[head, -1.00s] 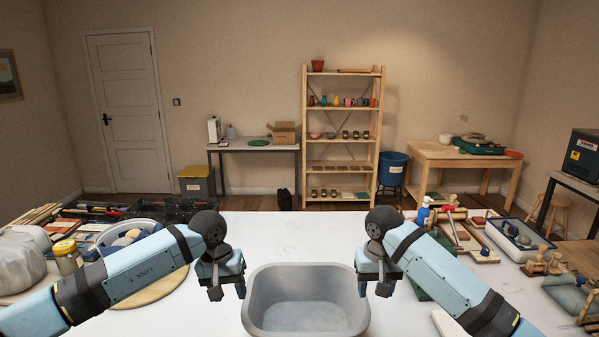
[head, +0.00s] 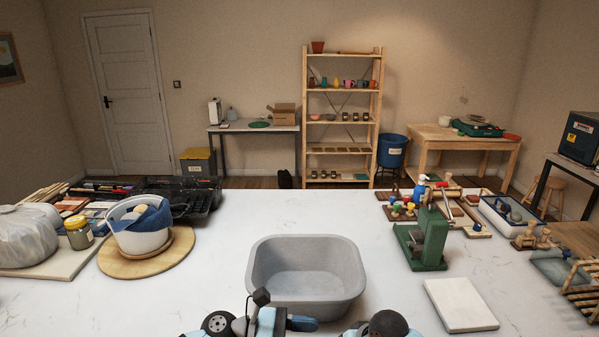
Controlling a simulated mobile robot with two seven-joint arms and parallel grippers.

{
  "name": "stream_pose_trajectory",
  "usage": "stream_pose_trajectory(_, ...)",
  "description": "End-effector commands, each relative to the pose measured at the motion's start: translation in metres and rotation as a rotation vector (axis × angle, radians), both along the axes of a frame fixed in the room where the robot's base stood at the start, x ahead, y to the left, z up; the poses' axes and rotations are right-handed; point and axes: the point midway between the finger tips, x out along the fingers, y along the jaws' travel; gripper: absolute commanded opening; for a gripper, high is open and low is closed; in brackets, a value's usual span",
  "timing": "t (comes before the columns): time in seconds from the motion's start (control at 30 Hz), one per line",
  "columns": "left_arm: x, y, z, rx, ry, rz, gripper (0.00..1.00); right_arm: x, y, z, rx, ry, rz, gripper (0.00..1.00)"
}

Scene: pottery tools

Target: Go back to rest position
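Parts of my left arm show at the bottom edge, left of centre, in the head view. A dark tip and a blue piece there may belong to my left gripper (head: 280,312), but its fingers cannot be made out clearly. Only a dark round joint of my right arm shows at the bottom edge; the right gripper is below the picture. An empty grey basin (head: 306,272) stands on the white table (head: 210,255) just beyond my arms. No object is seen held.
A white bucket with a blue cloth (head: 140,225) stands on a round wooden board (head: 178,255) at left. A green tool stand (head: 424,240) and a white slab (head: 461,305) are at right. Tools and trays line both sides. The table's far middle is clear.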

Motion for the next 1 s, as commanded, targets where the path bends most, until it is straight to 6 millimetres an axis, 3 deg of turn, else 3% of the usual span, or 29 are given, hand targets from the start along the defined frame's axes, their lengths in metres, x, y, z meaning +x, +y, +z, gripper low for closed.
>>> stream_pose_trajectory(0.03, -0.008, 0.000, -0.001, -0.105, 0.179, 0.074, 0.47, -0.017, 0.001, -0.017, 0.024, -0.028, 0.000, 0.51)
stream_pose_trajectory(0.13, -0.013, 0.012, -0.002, -0.322, 0.563, 0.218, 0.47, -0.043, 0.001, -0.040, 0.058, -0.113, -0.004, 0.51)
stream_pose_trajectory(0.27, -0.017, 0.045, -0.022, -0.610, 1.075, 0.379, 0.47, -0.080, -0.007, -0.064, 0.075, -0.226, -0.016, 0.51)
stream_pose_trajectory(0.47, -0.046, 0.115, -0.093, -1.104, 1.856, 0.574, 0.47, -0.144, -0.030, -0.088, 0.046, -0.403, -0.038, 0.51)
stream_pose_trajectory(0.6, -0.094, 0.162, -0.155, -1.500, 2.336, 0.671, 0.47, -0.191, -0.051, -0.094, -0.011, -0.519, -0.043, 0.51)
stream_pose_trajectory(0.67, -0.118, 0.178, -0.178, -1.665, 2.496, 0.698, 0.47, -0.208, -0.060, -0.094, -0.040, -0.561, -0.042, 0.51)
stream_pose_trajectory(0.7, -0.134, 0.186, -0.191, 1.690, -2.472, -0.682, 0.47, -0.219, -0.065, -0.094, -0.057, -0.586, -0.040, 0.51)
stream_pose_trajectory(0.83, -0.174, 0.204, -0.218, 1.602, -2.190, -0.581, 0.47, -0.242, -0.077, -0.091, -0.103, -0.644, -0.032, 0.51)
stream_pose_trajectory(1.0, -0.193, 0.211, -0.229, 1.562, -2.059, -0.536, 0.47, -0.252, -0.083, -0.089, -0.127, -0.673, -0.025, 0.51)
